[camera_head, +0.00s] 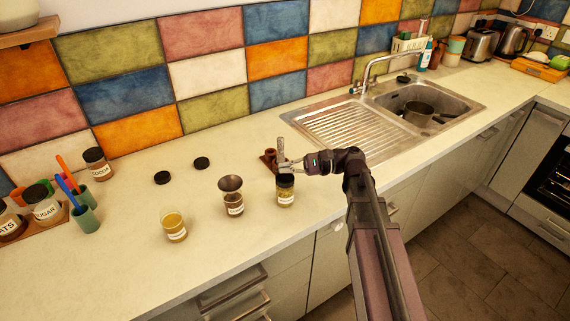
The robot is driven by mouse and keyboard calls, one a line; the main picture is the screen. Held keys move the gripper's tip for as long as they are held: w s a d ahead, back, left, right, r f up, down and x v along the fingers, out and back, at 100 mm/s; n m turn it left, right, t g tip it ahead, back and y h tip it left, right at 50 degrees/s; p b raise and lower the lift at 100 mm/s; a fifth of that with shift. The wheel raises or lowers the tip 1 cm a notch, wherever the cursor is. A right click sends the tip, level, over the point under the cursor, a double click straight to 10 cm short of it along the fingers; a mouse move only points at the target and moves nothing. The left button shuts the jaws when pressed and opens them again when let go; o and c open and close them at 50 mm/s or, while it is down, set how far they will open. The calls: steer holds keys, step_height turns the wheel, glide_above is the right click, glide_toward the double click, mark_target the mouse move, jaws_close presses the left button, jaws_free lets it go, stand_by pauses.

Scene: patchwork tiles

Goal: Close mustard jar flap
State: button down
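Three glass jars with white labels too small to read stand on the counter, so I cannot tell for sure which is the mustard jar. The left jar (173,227) has yellowish contents and an open top. The right jar (285,194) has a dark top; whether that is a shut flap is unclear.
Two black lids (162,177) (201,163) lie behind the jars. A pen cup (85,218) and labelled jars (45,207) stand left. The sink (420,100) with a pan is right. The front left counter is clear.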

steer(key=shift+s+d+f+n+b, duration=0.1)
steer(key=shift+s+f+n+b, duration=0.25)
steer(key=shift+f+n+b, duration=0.9)
steer(key=shift+s+d+f+n+b, duration=0.1)
steer(key=shift+s+f+n+b, duration=0.2)
steer(key=shift+n, duration=1.85)
steer(key=shift+s+f+n+b, duration=0.4)
steer(key=shift+f+n+b, duration=0.35)
steer(key=shift+n, duration=0.95)
steer(key=c, duration=0.9)
jaws_free()
steer(key=shift+f, duration=0.1)
steer(key=shift+o, duration=0.2)
steer(key=shift+d, duration=0.15)
steer(key=v, duration=1.1)
steer(key=shift+d, duration=0.35)
